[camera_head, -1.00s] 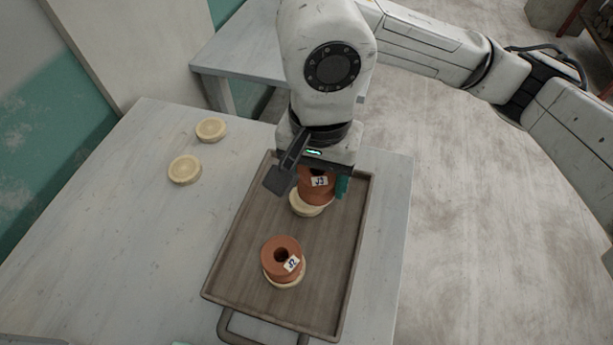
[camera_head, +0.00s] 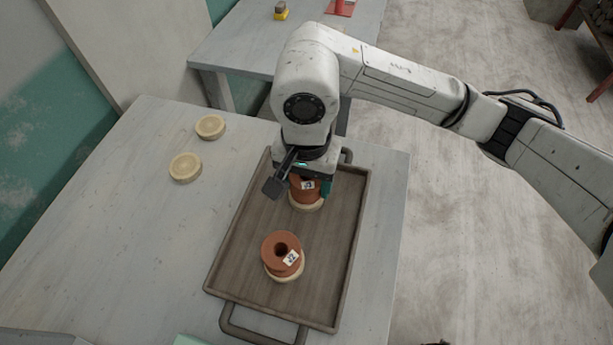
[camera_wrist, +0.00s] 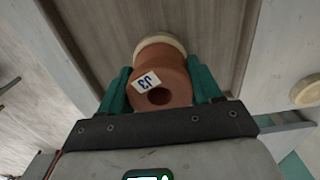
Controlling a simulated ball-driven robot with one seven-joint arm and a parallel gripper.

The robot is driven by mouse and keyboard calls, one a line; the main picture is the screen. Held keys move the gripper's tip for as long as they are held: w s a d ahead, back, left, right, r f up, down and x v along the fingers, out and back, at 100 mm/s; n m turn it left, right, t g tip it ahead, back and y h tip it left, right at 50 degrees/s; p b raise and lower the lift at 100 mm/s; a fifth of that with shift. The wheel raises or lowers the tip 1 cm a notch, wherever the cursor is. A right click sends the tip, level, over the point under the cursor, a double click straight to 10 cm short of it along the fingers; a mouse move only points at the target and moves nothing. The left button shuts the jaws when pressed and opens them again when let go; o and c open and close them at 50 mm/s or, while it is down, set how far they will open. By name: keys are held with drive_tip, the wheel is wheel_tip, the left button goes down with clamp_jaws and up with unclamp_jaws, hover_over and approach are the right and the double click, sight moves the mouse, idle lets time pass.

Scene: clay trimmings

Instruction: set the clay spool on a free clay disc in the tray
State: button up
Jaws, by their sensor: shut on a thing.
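My gripper (camera_head: 309,187) is shut on a reddish-brown clay spool (camera_head: 303,196) with a white tag, readable as J3 in the wrist view, where the spool (camera_wrist: 178,72) sits between the teal fingers. A pale clay disc (camera_head: 306,207) lies in the tray directly under this spool; in the wrist view its rim (camera_wrist: 160,40) shows close beyond the spool's far end. I cannot tell whether spool and disc touch. The brown tray (camera_head: 243,262) lies on the table. A second tagged spool (camera_head: 276,248) stands on another pale disc (camera_head: 288,277) nearer the tray's front.
Two bare pale discs (camera_head: 185,167) (camera_head: 210,127) lie on the pale table (camera_head: 120,230), left of the tray. A second table (camera_head: 235,50) stands behind, with a small yellow item (camera_head: 281,13) and a red item (camera_head: 340,7). The tray's front handle (camera_head: 262,337) sticks out.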

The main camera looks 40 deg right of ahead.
drive_tip(key=shift+f+b, duration=0.2)
drive_tip(key=shift+b, duration=0.1)
drive_tip(key=o, duration=1.2)
drive_tip(key=shift+r, duration=0.2)
drive_tip(key=shift+r+p, duration=0.2)
drive_tip(key=shift+p, duration=0.35)
wheel_tip(320, 180, up, 12)
drive_tip(key=shift+f+b, duration=0.15)
drive_tip(key=shift+b, duration=0.8)
